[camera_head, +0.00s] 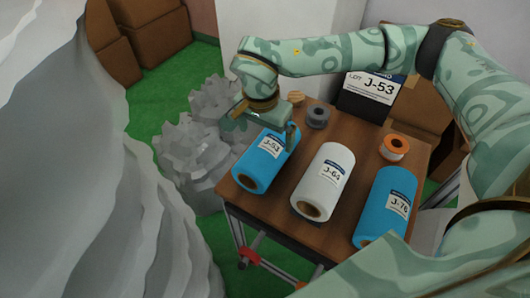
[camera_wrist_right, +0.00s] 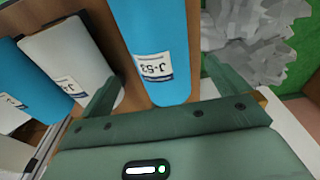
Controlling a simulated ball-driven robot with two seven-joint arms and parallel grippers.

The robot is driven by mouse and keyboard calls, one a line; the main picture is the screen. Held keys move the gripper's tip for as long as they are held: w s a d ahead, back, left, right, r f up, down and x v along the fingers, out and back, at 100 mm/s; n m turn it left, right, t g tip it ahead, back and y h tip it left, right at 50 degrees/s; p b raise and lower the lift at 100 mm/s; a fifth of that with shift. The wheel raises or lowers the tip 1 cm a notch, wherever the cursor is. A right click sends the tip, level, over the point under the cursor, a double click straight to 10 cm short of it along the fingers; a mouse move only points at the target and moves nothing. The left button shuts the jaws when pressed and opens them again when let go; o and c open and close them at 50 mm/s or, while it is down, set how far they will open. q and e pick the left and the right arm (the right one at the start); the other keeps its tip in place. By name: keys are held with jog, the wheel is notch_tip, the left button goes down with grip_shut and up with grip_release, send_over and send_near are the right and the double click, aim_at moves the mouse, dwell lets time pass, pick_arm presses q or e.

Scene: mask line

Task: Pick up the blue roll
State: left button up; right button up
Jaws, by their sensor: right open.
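A blue roll labelled J-53 (camera_head: 262,165) lies at the left end of the wooden table. Another blue roll labelled J-76 (camera_head: 384,210) lies at the right, and a white roll labelled J-64 (camera_head: 322,180) lies between them. My right gripper (camera_head: 265,120) is open at the far end of the J-53 blue roll. In the right wrist view the J-53 blue roll (camera_wrist_right: 155,35) runs between the open fingers, with the white roll (camera_wrist_right: 75,60) close beside one finger. I cannot tell whether the fingers touch the roll. My left gripper is not in view.
A sign reading LOT J-53 (camera_head: 374,88) stands behind the wooden table (camera_head: 290,222). A grey spool (camera_head: 318,117) and an orange-and-white spool (camera_head: 395,148) sit toward the table's back. Grey crumpled heaps (camera_head: 190,150) stand left of the table. A large grey mass fills the left foreground.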

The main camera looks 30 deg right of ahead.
aim_at(266, 144)
jog(key=f, duration=0.3)
jog(key=shift+w+d+f+b, duration=0.1)
jog(key=shift+d+f+b, duration=0.1)
jog(key=shift+f+b, duration=0.1)
jog(key=f, duration=0.1)
jog(key=f+b, duration=0.1)
jog(key=f, duration=0.1)
jog(key=d+f+b, duration=0.1)
jog(key=f, duration=0.1)
jog(key=shift+w+f, duration=0.15)
jog(key=shift+w, duration=0.15)
jog(key=shift+a, duration=0.1)
jog(key=shift+c, duration=0.9)
jog(key=c, duration=0.9)
